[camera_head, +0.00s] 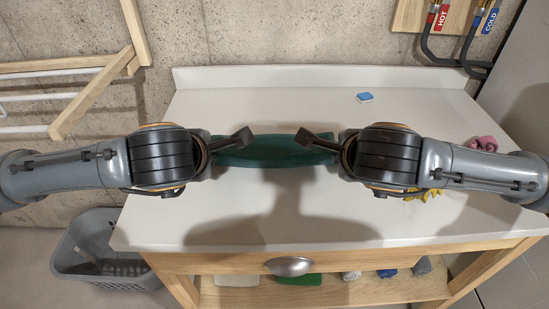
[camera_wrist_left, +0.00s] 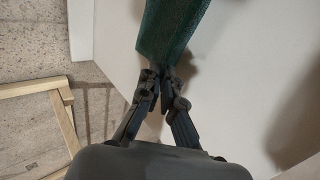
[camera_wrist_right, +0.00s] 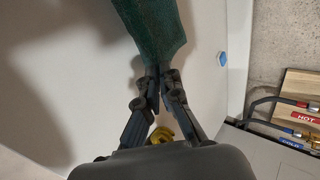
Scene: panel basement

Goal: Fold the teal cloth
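The teal cloth (camera_head: 272,151) hangs as a narrow sagging strip between my two grippers, over the white worktop. My left gripper (camera_head: 243,139) is shut on one end of the cloth; this end also shows in the left wrist view (camera_wrist_left: 170,40), pinched between the fingertips (camera_wrist_left: 163,78). My right gripper (camera_head: 307,138) is shut on the other end; it shows in the right wrist view (camera_wrist_right: 155,35) between the fingertips (camera_wrist_right: 152,74). Shadows of the arms fall on the worktop.
The white worktop (camera_head: 300,225) is mostly clear. A blue sponge (camera_head: 365,97) lies at its back, a pink cloth (camera_head: 483,144) and a yellow item (camera_head: 432,194) at the right. A grey basket (camera_head: 95,250) stands on the floor at left, below a wooden rack (camera_head: 95,90).

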